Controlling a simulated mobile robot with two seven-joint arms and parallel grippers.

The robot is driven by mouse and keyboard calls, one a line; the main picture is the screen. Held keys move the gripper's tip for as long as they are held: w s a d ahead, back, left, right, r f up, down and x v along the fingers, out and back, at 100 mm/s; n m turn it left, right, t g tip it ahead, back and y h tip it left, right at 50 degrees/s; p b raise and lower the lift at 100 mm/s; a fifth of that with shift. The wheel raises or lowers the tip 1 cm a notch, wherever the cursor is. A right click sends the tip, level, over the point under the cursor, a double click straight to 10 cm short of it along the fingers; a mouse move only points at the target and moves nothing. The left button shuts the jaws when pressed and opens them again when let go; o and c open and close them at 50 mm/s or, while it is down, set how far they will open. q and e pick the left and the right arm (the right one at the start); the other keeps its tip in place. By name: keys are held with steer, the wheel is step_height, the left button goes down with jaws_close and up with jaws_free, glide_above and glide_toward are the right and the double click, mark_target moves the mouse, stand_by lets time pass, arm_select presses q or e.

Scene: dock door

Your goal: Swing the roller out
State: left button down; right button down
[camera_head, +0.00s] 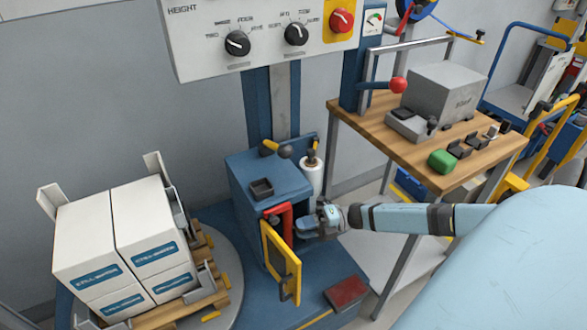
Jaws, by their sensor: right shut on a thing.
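The blue film carriage (262,174) stands beside the mast, and its yellow-framed door (283,262) hangs open at the front. In the opening sits a red bracket (280,211), which seems to carry the roller; the roller itself is mostly hidden. My right gripper (308,224) reaches in from the right and is shut at the carriage's right front, by the red bracket. What lies between its fingers is largely hidden, but it appears to be part of the roller's red bracket. A white film roll (311,176) stands upright just behind the gripper. My left gripper is not in view.
Boxes (122,247) stand on a wooden pallet (190,309) at left. A control panel (265,52) hangs above. A dark red pad (346,292) lies low in front.

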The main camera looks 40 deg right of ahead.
stand_by(0.5)
steer(key=c, duration=0.9)
jaws_free()
steer(key=shift+c, duration=0.2)
